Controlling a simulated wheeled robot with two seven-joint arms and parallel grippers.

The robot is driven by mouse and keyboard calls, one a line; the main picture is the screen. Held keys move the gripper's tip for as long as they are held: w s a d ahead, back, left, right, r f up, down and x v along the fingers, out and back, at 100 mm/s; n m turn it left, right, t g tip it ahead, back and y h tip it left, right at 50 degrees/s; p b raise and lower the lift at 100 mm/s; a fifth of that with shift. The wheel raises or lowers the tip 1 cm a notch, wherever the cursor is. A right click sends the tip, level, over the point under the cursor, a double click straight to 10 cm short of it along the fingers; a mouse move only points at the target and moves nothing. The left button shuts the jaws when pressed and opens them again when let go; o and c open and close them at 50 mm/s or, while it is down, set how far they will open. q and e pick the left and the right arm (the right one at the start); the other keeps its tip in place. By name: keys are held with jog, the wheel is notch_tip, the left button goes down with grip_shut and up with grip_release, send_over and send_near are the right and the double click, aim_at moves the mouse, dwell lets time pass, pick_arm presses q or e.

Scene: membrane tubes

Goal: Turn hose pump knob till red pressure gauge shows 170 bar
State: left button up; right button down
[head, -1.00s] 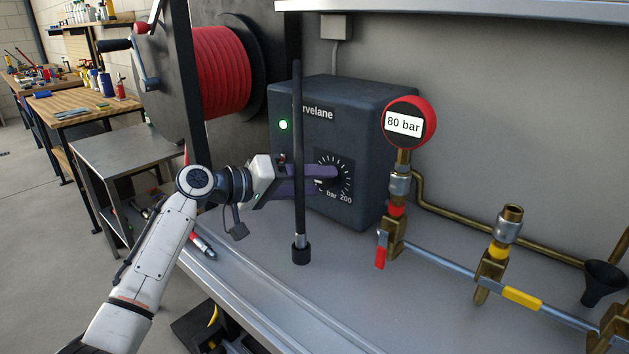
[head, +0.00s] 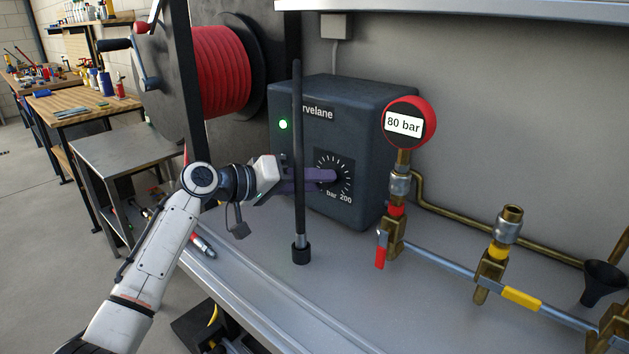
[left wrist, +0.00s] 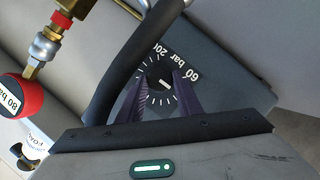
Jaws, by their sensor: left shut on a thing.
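The hose pump (head: 345,115) is a dark blue-grey box with a lit green lamp (head: 283,125). Its knob sits in a dial of white ticks (head: 347,172) on the front face, mostly hidden by my fingers. My left gripper (head: 330,175) has purple fingers shut on the knob; the left wrist view shows the fingers (left wrist: 163,92) on both sides of it, with the dial (left wrist: 168,72) around. The red pressure gauge (head: 408,122) reads 80 bar; it also shows in the left wrist view (left wrist: 18,102). My right gripper is not in view.
A black upright hose (head: 298,170) stands in front of the pump, across my left gripper in the head view. Brass valves and pipes (head: 495,255) run along the right. A red hose reel (head: 220,70) is behind left. The bench front (head: 350,300) is clear.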

pick_arm(q)
jog(key=shift+s+d+r+m+t+y+p, duration=0.1)
jog(key=shift+m+t+y+p, duration=0.15)
jog(key=shift+m+y+p, duration=0.55)
jog(key=shift+d+m+t+y+p, duration=0.1)
jog(key=shift+m+t+y+p, duration=0.25)
jog(key=shift+m, duration=0.85)
jog(key=shift+y, duration=0.25)
jog(key=o, duration=1)
jog(key=shift+o, duration=0.2)
jog(key=v, duration=1)
jog(key=shift+a+b, duration=0.2)
jog(key=shift+b, duration=0.1)
jog(key=shift+s+r, duration=0.1)
